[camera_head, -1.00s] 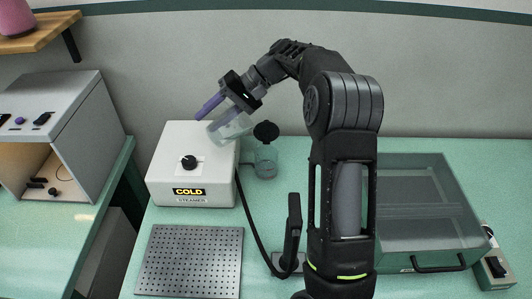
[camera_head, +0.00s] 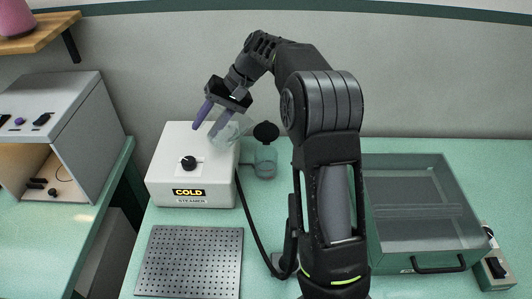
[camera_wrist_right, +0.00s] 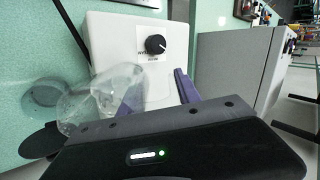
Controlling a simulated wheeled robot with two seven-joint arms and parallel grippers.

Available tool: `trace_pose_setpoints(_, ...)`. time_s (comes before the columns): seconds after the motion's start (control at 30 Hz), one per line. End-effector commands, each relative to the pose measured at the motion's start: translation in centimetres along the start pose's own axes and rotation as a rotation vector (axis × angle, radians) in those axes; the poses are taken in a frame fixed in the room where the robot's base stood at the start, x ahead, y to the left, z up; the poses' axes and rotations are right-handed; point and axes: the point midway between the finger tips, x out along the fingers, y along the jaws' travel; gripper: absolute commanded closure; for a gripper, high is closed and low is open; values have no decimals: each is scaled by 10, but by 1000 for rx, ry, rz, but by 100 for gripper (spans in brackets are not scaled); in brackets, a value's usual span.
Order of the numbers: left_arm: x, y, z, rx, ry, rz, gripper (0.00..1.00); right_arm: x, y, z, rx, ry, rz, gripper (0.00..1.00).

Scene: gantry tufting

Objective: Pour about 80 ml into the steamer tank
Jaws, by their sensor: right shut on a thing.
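The white steamer (camera_head: 192,165) stands on the bench with a black knob and a plate reading COLD. Its small see-through tank (camera_head: 265,162) is at its right side, with a dark round lid (camera_head: 266,132) raised behind the opening. My right gripper (camera_head: 211,119) is shut on a clear cup (camera_head: 237,128) above the steamer's right rear. The cup is tilted, left of and higher than the tank. In the right wrist view the cup (camera_wrist_right: 112,88) shows beside the purple fingers and partly overlaps the tank. Its liquid level cannot be told. My left gripper is out of view.
A perforated metal plate (camera_head: 190,262) lies in front of the steamer. A black hose runs down from its right side. A clear-lidded green box (camera_head: 420,205) and a switch box (camera_head: 495,268) are at the right. A grey cabinet (camera_head: 60,125) stands left.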

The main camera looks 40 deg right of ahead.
Motion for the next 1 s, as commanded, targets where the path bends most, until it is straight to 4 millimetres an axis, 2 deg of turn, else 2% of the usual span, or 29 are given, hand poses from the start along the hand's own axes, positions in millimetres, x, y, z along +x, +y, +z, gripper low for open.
trace_pose_setpoints(0.23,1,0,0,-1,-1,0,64,6,-3,0,1,-2,96,100)
trace_pose_setpoints(1.0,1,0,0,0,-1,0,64,6,-3,0,2,-3,94,100)
